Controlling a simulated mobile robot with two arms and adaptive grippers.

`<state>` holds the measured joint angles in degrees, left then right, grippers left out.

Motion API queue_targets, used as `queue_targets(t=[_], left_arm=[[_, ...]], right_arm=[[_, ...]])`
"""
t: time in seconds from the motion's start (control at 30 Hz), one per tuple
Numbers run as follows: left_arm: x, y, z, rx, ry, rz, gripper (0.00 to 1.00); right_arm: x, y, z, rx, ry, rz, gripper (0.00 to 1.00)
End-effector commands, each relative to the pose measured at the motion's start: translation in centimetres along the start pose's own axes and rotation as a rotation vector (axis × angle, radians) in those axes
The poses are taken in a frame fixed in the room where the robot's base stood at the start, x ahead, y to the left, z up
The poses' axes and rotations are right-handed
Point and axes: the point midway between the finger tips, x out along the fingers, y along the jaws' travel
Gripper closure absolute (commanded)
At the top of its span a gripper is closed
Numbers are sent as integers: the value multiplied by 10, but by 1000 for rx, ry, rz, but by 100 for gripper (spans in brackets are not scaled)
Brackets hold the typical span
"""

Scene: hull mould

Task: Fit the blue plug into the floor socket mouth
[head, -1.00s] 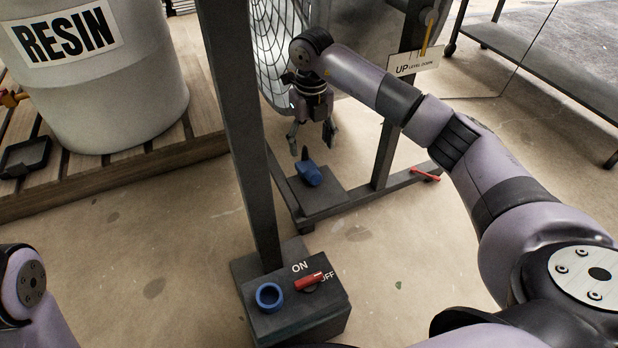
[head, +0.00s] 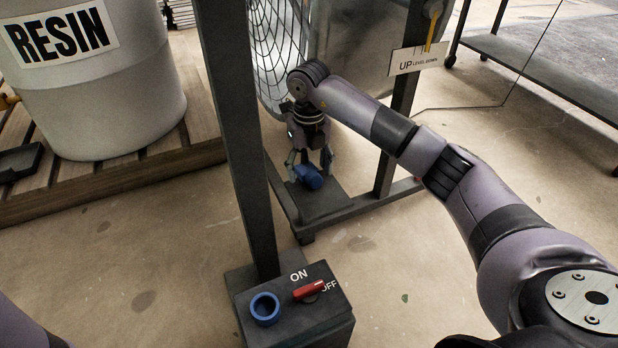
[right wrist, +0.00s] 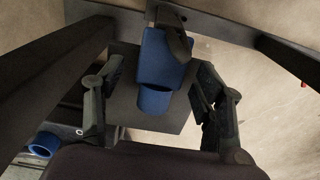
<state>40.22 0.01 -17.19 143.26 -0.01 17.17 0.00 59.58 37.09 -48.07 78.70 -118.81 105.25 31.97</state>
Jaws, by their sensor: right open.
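The blue plug (head: 307,176) lies on a dark plate at the foot of the stand. In the right wrist view the plug (right wrist: 157,83) sits between my spread fingers, with a gap on each side. My right gripper (head: 310,167) is open and lowered around the plug. It also shows in the right wrist view (right wrist: 160,112). The blue ring-shaped socket mouth (head: 265,308) is on top of the dark switch box in front, and it also shows at the lower left of the right wrist view (right wrist: 45,144). My left gripper is out of view.
The dark box (head: 297,325) carries a red switch handle (head: 308,290) marked ON and OFF. A dark upright post (head: 240,130) rises behind the box. A resin drum (head: 110,90) stands on a wooden pallet (head: 120,180) at left. A fan cage is behind the gripper.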

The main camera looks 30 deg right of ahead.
Motion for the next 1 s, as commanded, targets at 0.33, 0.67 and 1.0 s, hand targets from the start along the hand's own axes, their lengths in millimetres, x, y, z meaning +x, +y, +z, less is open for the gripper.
queue_targets(t=[0.33, 0.67, 1.0], left_arm=[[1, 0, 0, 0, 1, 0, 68], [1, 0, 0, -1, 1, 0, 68], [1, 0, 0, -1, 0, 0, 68]], right_arm=[[-1, 0, 0, 0, 0, 0, 50], [-1, 0, 0, 0, 0, 0, 72], [-1, 0, 0, 1, 0, 1, 91]])
